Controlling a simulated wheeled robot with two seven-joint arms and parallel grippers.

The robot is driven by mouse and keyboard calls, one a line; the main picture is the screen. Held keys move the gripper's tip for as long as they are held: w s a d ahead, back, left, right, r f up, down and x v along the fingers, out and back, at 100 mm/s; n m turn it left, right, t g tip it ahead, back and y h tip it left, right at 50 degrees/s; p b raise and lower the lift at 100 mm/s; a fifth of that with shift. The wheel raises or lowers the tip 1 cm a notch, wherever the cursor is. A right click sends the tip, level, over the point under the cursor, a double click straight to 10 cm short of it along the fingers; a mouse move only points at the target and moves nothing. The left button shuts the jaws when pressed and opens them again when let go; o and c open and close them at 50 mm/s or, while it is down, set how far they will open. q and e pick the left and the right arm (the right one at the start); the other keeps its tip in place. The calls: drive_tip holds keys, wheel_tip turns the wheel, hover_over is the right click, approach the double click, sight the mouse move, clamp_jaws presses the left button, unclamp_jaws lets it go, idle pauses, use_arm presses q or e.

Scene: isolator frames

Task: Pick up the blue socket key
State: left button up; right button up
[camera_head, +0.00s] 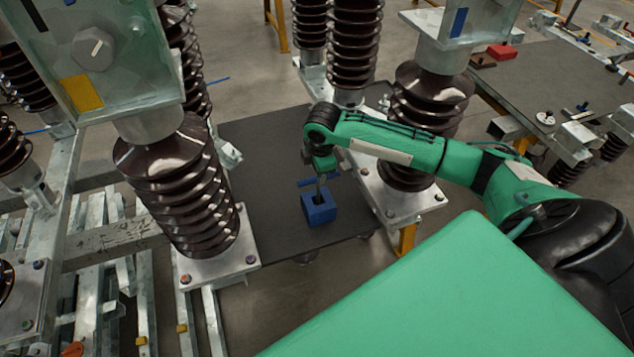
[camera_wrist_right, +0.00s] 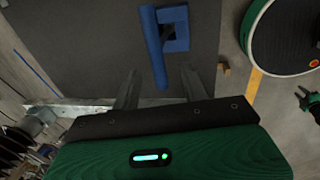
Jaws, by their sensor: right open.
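The blue socket key has a bar-like handle (camera_head: 318,182) above a blue block (camera_head: 320,210). A dark shaft seems to run from the handle down into the block's dark opening. In the right wrist view the handle (camera_wrist_right: 152,45) lies lengthwise, with the block (camera_wrist_right: 176,44) behind it and to its right. My right gripper (camera_head: 320,174) is just above the handle in the head view. In the right wrist view its fingers (camera_wrist_right: 160,76) are apart, with the handle's near end between them; contact cannot be told. My left gripper is out of view.
The block stands on a dark grey tabletop (camera_head: 262,150). Brown ribbed insulators flank it on the left (camera_head: 185,185) and right (camera_head: 425,110). Another dark table (camera_head: 560,75) at the right carries a red block (camera_head: 502,51) and small parts.

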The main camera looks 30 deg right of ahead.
sight(315, 178)
drive_tip(key=f, duration=0.2)
drive_tip(key=w+f+p, duration=0.1)
drive_tip(key=f, duration=0.1)
drive_tip(key=f+p, duration=0.1)
drive_tip(key=f, duration=0.1)
drive_tip(key=shift+w+d, duration=0.15)
drive_tip(key=shift+w, duration=0.1)
drive_tip(key=shift+f, duration=0.3)
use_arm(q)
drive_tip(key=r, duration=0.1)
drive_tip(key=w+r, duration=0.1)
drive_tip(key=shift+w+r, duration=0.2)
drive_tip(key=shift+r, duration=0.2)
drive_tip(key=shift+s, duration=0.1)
use_arm(e)
drive_tip(key=shift+r, duration=0.1)
clamp_jaws()
